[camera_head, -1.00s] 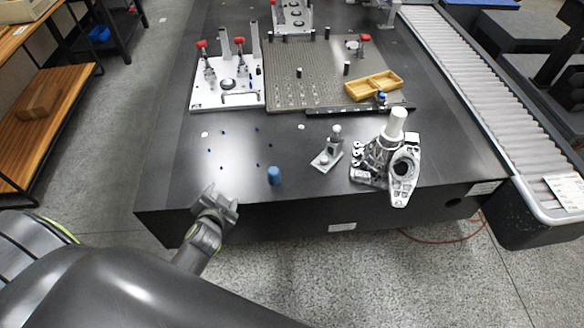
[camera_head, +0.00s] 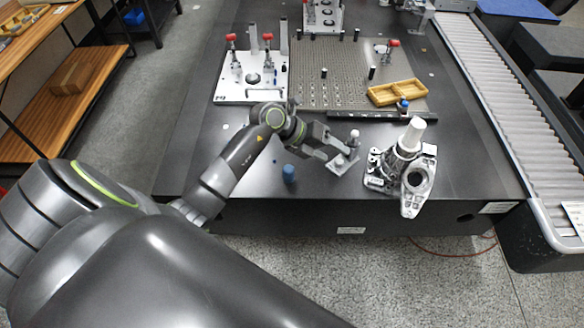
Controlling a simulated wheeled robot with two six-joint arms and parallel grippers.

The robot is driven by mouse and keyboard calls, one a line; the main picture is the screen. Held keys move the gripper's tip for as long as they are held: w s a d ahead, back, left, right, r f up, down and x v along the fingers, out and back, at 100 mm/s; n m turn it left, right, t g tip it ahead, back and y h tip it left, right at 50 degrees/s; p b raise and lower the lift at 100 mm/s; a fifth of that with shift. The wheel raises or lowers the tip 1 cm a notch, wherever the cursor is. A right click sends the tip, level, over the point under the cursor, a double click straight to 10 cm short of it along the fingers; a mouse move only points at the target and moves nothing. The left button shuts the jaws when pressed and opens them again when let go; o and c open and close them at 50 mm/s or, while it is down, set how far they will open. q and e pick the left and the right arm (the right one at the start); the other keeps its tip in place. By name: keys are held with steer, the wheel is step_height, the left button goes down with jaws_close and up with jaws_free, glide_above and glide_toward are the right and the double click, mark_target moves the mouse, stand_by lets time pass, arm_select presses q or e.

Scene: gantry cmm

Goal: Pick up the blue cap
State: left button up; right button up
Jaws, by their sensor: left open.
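The blue cap (camera_head: 289,173) stands upright on the dark table near its front edge, with nothing touching it that I can see. My left arm reaches in from the left and arches behind the cap. My left gripper (camera_head: 332,151) is open, above and to the right of the cap, close to a small metal stand with a ball on top (camera_head: 354,142). I cannot tell whether the gripper touches that stand. My right gripper is not in view.
A metal casting with a white cylinder (camera_head: 415,133) stands to the right. Behind are a perforated plate (camera_head: 345,90), a yellow tray (camera_head: 397,92) and a white clamp fixture (camera_head: 235,88). A roller conveyor (camera_head: 500,90) runs along the right. The table's left front is clear.

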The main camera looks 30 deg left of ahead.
arm_select(q)
steer(key=a+f+g+y, duration=0.1)
steer(key=a+g+y, duration=0.2)
steer(key=a+y, duration=0.15)
steer(key=r+n+g+y, duration=0.1)
steer(key=r+g+y, duration=0.1)
steer(key=g+y, duration=0.15)
glide_above(288, 169)
steer(key=shift+t, duration=0.45)
steer(key=f+b, duration=1.1)
steer(key=f, duration=0.1)
steer(key=shift+s+a+f+b, duration=0.1)
steer(key=shift+a+f+b, duration=0.1)
steer(key=shift+b, duration=0.2)
steer(key=shift+w+d+f, duration=0.1)
steer(key=shift+f, duration=1.15)
steer(key=shift+w+d+f, duration=0.1)
steer(key=shift+f, duration=1.15)
steer(key=shift+c, duration=0.4)
steer(key=c, duration=1)
